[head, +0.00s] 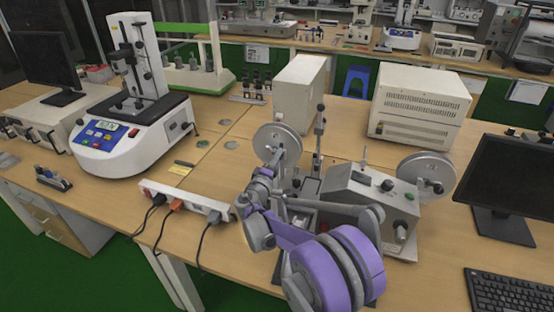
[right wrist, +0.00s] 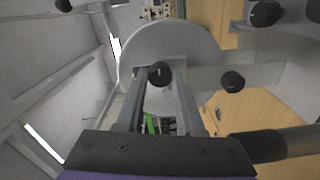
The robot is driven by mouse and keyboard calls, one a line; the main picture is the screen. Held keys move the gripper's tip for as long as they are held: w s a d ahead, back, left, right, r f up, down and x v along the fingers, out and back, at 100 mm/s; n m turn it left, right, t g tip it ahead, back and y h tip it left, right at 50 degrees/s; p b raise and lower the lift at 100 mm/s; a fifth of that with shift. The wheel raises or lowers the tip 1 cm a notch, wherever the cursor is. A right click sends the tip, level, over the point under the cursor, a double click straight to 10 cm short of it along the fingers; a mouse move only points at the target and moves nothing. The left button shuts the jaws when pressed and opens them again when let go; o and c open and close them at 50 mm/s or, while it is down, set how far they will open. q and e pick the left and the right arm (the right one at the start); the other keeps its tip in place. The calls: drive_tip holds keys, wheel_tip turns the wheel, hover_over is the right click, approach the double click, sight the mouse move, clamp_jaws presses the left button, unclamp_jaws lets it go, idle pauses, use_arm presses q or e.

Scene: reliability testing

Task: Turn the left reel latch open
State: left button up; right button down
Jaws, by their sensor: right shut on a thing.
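The left reel (head: 272,143) is a grey disc standing upright on the left of the bench machine. In the right wrist view the reel (right wrist: 190,45) fills the top middle, with the black knob of its latch (right wrist: 160,74) in front of its lower part. My right gripper (right wrist: 160,85) has its two fingers on either side of this knob and is shut on it. In the head view my right gripper (head: 268,173) reaches up to the reel, and the latch there is too small and covered to make out. My left gripper is not in view.
The grey machine box (head: 352,200) and the right reel (head: 418,177) stand just right of my right arm. A power strip (head: 185,201) with plugged cables lies to the left. A white case (head: 298,88) stands behind the left reel. A monitor (head: 510,185) stands at the right.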

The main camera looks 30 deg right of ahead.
drive_tip(key=c, duration=0.5)
unclamp_jaws()
drive_tip(key=v, duration=1.1)
drive_tip(key=shift+b, duration=0.35)
